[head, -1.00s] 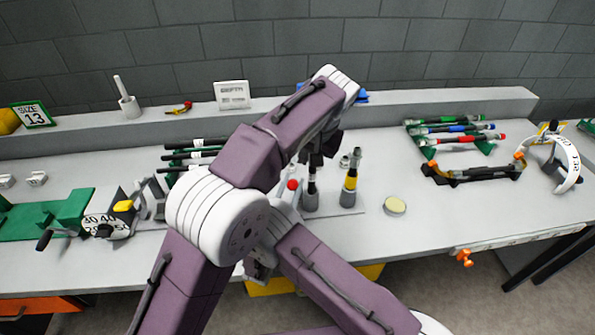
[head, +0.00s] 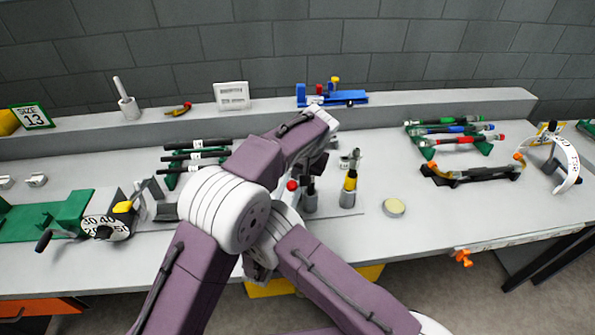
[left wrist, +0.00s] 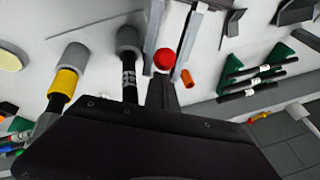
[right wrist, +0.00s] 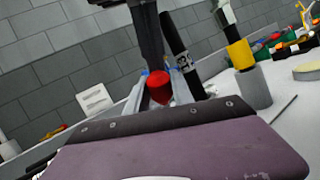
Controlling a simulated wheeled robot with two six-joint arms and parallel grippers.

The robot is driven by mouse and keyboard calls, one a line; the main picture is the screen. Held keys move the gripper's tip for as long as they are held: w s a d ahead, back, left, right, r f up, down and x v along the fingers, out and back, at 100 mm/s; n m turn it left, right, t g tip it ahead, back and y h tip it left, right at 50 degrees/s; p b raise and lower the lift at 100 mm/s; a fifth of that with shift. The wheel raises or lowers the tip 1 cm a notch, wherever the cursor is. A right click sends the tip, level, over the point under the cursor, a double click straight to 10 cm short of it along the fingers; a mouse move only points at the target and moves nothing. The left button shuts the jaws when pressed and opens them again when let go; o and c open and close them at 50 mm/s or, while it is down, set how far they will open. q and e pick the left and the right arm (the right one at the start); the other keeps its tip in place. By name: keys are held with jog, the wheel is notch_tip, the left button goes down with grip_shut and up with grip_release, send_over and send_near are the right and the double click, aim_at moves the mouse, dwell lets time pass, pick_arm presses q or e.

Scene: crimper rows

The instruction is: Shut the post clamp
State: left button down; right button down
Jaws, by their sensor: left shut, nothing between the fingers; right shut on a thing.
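A red ball knob (head: 292,185) stands on the bench left of two grey cups. It also shows in the left wrist view (left wrist: 165,60) and the right wrist view (right wrist: 158,87), with pale grey bars (left wrist: 190,45) on either side. My left gripper (left wrist: 163,82) is shut and empty, its dark fingers pointing down close to the knob; I cannot tell whether they touch. My right gripper (right wrist: 158,99) is low at the knob and appears shut on it. The clamp's body below is mostly hidden by my arms.
Close right of the knob stand a cup with a black tool (head: 310,200) and a cup with a yellow-banded tool (head: 348,190). A round yellow-topped disc (head: 394,207) lies further right. A blue fixture (head: 335,98) sits on the back shelf. Black-handled tools (head: 195,156) lie left.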

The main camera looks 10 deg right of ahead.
jog(key=shift+f, duration=0.1)
pick_arm(q)
jog(key=shift+s+a+f, duration=0.15)
jog(key=shift+s+f, duration=0.4)
jog(key=shift+s, duration=0.25)
pick_arm(e)
jog(key=shift+d, duration=0.1)
jog(key=c, duration=1.1)
grip_release()
pick_arm(q)
jog(key=shift+w+r, duration=0.1)
